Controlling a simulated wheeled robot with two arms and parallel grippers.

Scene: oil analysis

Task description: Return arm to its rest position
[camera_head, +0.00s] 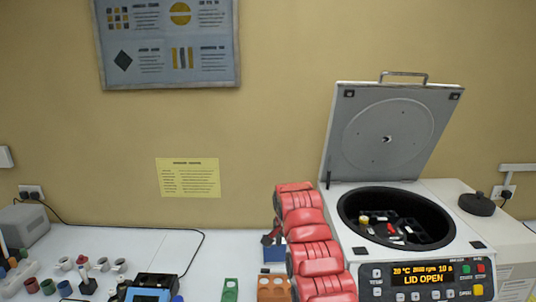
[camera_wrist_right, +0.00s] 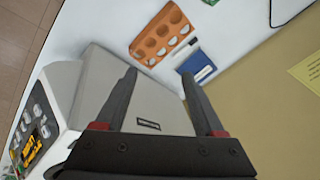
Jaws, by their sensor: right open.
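My right gripper (camera_wrist_right: 158,76) shows in the right wrist view with its two dark fingers apart and nothing between them. Its fingers lie over the centrifuge's grey side, and the white bench is beyond. In the head view, my red right arm (camera_head: 314,245) rises from the bottom edge, just left of the centrifuge's front. The gripper itself is mostly hidden there behind the arm. My left arm and gripper are in neither view.
The centrifuge (camera_head: 467,240) stands at the right, lid (camera_head: 375,165) raised, its display reading LID OPEN. An orange rack (camera_wrist_right: 160,33) and a blue box (camera_wrist_right: 197,64) lie beyond my fingertips.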

